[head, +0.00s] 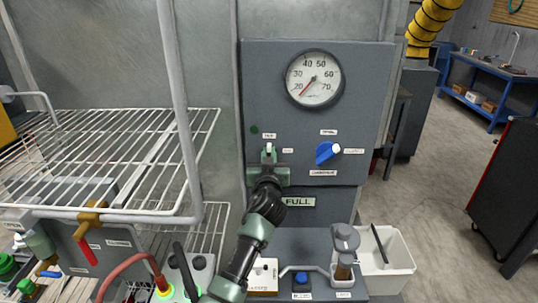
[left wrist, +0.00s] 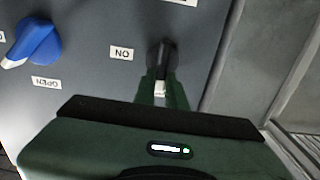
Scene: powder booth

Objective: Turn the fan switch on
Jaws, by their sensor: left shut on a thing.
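The fan switch (head: 268,148) is a dark knob with a white tip, low on the left of the grey panel (head: 360,100). Its tip points up in the head view. In the left wrist view, where the panel appears upside down, the knob (left wrist: 160,60) points down. The ON label (head: 288,151) is to the right of the knob; it also shows in the left wrist view (left wrist: 121,53). My left gripper (head: 268,170) is shut on the fan switch, its fingers partly hiding the knob. My right gripper is not in view.
A blue knob (head: 325,152) sits right of the switch, under a round gauge (head: 314,79). A wire rack (head: 120,150) with an upright post is at left.

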